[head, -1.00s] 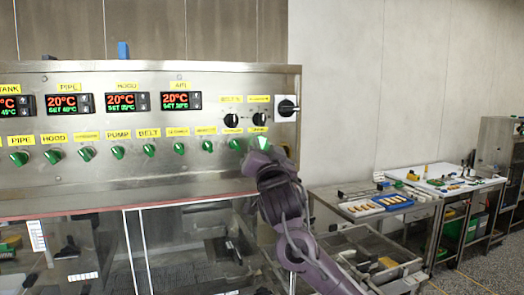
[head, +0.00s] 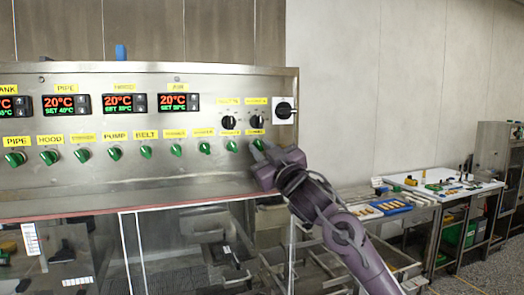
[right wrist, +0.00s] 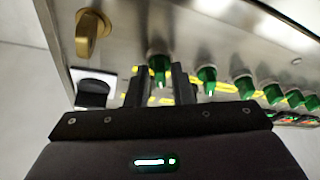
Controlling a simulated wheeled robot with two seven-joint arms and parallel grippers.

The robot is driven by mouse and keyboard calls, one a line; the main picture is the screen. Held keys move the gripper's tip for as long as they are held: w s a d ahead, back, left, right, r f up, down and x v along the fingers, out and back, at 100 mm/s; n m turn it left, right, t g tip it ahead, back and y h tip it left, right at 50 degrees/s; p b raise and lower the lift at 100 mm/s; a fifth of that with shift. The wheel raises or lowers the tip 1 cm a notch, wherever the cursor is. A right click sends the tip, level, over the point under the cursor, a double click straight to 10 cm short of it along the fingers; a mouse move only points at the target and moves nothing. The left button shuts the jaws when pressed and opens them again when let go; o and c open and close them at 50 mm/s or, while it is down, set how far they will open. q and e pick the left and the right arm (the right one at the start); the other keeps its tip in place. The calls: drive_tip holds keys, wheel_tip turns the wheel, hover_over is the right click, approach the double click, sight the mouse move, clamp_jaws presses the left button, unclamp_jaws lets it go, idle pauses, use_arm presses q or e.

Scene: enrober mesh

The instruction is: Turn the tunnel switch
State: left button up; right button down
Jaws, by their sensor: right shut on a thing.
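The control panel (head: 120,180) carries a row of green rotary switches with yellow labels. The rightmost green switch (head: 257,144) is at my right gripper (head: 262,154); its label (head: 256,132) is too blurred to read. In the right wrist view that switch (right wrist: 159,68) sits between the two dark fingers of my right gripper (right wrist: 161,82), which is shut on it. The fingers partly hide the switch in the head view, and its exact turn angle is hard to tell. My left gripper is not in view.
Another green switch (head: 232,146) stands close to the left. Two black knobs (head: 228,122) and a black main switch (head: 285,110) are above. A brass-coloured part (right wrist: 92,32) shows on the panel in the wrist view. Worktables (head: 455,190) stand at the right.

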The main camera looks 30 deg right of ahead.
drive_tip(key=shift+n+y, duration=0.4)
drive_tip(key=shift+n, duration=0.4)
drive_tip(key=c, duration=1.5)
unclamp_jaws()
